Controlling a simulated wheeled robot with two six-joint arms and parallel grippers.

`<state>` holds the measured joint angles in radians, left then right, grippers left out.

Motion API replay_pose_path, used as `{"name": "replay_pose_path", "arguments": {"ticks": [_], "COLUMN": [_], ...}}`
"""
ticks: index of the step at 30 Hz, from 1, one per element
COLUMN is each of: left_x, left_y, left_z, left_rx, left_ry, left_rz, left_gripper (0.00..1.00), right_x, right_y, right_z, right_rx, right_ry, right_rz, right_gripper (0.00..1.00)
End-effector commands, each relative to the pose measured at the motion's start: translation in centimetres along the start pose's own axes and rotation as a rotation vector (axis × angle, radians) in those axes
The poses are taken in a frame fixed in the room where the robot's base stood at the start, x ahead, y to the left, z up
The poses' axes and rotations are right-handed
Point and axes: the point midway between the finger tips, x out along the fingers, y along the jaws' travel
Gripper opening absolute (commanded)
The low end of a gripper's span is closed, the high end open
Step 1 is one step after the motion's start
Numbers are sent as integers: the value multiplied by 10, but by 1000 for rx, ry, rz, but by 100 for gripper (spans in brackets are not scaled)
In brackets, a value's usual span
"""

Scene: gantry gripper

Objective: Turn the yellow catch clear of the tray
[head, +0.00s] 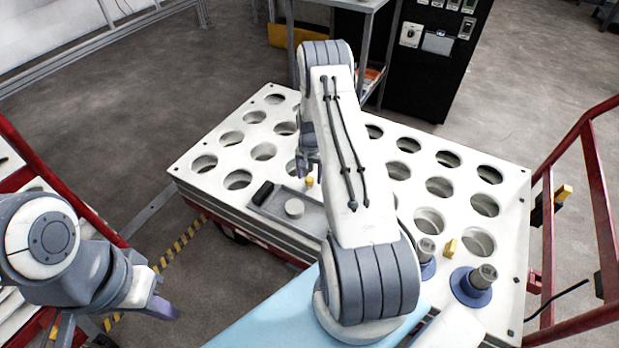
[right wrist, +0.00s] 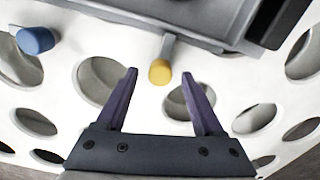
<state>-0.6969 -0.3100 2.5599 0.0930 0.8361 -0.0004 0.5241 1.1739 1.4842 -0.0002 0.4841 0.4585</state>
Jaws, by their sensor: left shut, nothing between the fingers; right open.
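The grey tray (head: 313,222) sits on the white perforated table, with a dark handle (head: 263,193) and a white round piece (head: 294,208). The yellow catch (head: 309,181) is at its far edge. In the right wrist view the catch (right wrist: 160,72) is a yellow knob on a short grey bar reaching the tray's rim (right wrist: 150,27). My right gripper (head: 308,168) is open above the table; in its wrist view the knob appears between the fingertips (right wrist: 158,76), not visibly touched. My left gripper (head: 166,301) is shut and empty at lower left, away from the table.
A blue knob (right wrist: 35,40) stands near the tray. Blue-based fittings (head: 471,287) and another yellow piece (head: 451,248) stand at the table's near right. Red rails (head: 600,190) flank both sides. My right arm hides the table's middle.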

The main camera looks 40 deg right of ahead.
Motion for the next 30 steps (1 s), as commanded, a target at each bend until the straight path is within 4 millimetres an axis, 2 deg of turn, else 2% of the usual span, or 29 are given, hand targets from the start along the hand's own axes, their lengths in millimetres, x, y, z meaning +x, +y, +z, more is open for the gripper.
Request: {"name": "replay_pose_path", "arguments": {"ticks": [3,11,14,15,17,30], "left_x": [1,1,1,1,1,-1], "left_y": [0,0,0,0,0,0], "left_z": [0,0,0,0,0,0], "left_rx": [0,0,0,0,0,0], "left_ry": [0,0,0,0,0,0], "left_rz": [0,0,0,0,0,0], "left_gripper": [0,0,0,0,0,0], "right_x": [6,7,7,7,7,6], "right_y": [0,0,0,0,0,0], "right_z": [0,0,0,0,0,0], "right_rx": [0,0,0,0,0,-78], "right_ry": [1,1,1,1,1,0], "right_rz": [0,0,0,0,0,0], "right_gripper": [69,69,35,20,0,0]}}
